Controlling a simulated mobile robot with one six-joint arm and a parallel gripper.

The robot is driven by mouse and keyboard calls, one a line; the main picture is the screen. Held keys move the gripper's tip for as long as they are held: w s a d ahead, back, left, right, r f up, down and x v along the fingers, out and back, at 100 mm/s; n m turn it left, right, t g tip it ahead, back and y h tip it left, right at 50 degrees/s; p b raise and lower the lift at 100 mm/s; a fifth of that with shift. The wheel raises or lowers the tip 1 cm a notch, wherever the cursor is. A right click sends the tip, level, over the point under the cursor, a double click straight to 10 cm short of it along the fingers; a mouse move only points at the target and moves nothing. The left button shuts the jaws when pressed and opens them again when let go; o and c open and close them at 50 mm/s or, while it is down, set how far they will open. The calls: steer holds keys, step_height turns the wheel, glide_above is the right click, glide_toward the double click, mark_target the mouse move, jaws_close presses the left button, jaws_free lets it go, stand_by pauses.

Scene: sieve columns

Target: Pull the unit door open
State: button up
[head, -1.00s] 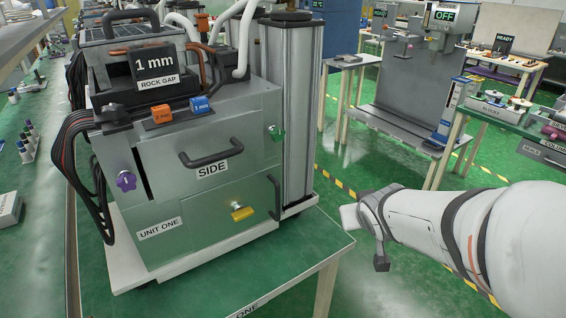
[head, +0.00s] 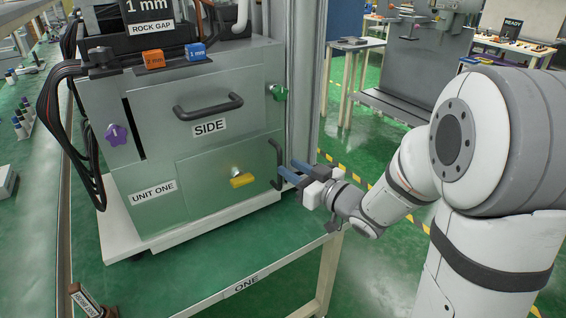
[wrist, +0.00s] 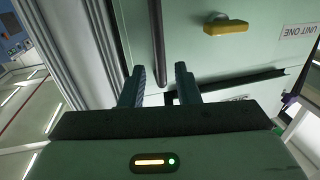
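The door of unit one (head: 215,190) is a grey-green panel low on the cabinet, flush with its front. A yellow latch (head: 242,180) lies roughly level on it; it also shows in the wrist view (wrist: 225,26). The door's upright black handle (head: 277,166) is at its right edge. My gripper (head: 288,172) is at this handle, coming from the right. In the wrist view, the handle bar (wrist: 156,40) runs between my two blue fingertips (wrist: 160,72), which stand apart. I see a gap on each side, so no grip shows.
Above the door is a drawer-like SIDE panel with a black handle (head: 208,106). A purple knob (head: 116,134) is at left and a green knob (head: 278,92) at upper right. The table edge (head: 245,284) runs below my gripper. Open floor lies to the right.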

mark_target(280, 185)
steer(key=x, duration=0.5)
jaws_close()
stand_by(0.4)
